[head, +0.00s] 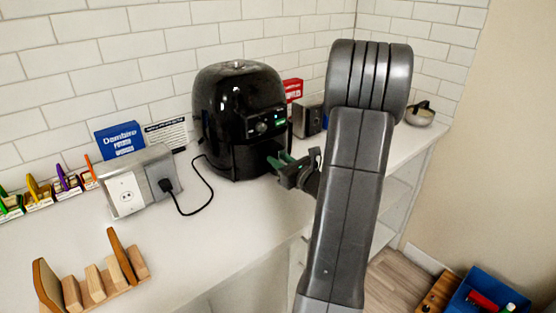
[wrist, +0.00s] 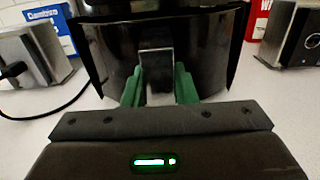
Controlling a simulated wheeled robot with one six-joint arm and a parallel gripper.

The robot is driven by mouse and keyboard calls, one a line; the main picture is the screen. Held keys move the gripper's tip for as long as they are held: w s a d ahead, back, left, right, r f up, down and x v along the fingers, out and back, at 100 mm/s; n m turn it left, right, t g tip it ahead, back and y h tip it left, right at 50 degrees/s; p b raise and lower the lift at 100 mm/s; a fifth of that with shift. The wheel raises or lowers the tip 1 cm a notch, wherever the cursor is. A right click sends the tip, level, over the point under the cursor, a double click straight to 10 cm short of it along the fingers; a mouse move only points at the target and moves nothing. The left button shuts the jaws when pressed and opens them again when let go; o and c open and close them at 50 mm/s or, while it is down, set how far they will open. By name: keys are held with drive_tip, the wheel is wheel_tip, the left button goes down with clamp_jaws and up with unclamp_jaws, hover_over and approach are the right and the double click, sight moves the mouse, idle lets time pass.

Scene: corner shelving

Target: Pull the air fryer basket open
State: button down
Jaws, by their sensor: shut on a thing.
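The black air fryer (head: 236,100) stands on the white counter against the tiled wall, with a lit green display on its front. Its basket front (wrist: 210,50) fills the upper middle of the wrist view, with the basket handle (wrist: 157,62) standing out at the centre. My gripper (head: 283,163) is at the lower front of the fryer. In the wrist view its green fingers (wrist: 158,86) are on both sides of the handle and shut on it. I cannot tell from these views whether the basket is out at all.
A metal outlet box (head: 128,190) with the plugged black cord (head: 205,190) is left of the fryer, near a blue box (head: 120,140). A red box (head: 292,89) and a small metal appliance (head: 308,117) are to its right. A wooden rack (head: 95,280) is at front left. Counter before the fryer is clear.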

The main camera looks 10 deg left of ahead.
drive_tip(key=v, duration=2)
drive_tip(key=shift+s+d+b, duration=0.2)
drive_tip(key=shift+s+b, duration=0.05)
drive_tip(key=shift+b, duration=0.05)
drive_tip(key=c, duration=1.2)
unclamp_jaws()
drive_tip(key=shift+o, duration=0.2)
drive_tip(key=v, duration=1.3)
drive_tip(key=shift+s+d+b, duration=0.25)
drive_tip(key=shift+d+b, duration=0.05)
drive_tip(key=shift+b, duration=0.05)
drive_tip(key=shift+w+a, duration=0.1)
drive_tip(key=x, duration=1.3)
drive_tip(key=shift+w+a+p, duration=0.2)
drive_tip(key=shift+a+p, duration=0.05)
drive_tip(key=shift+p, duration=0.1)
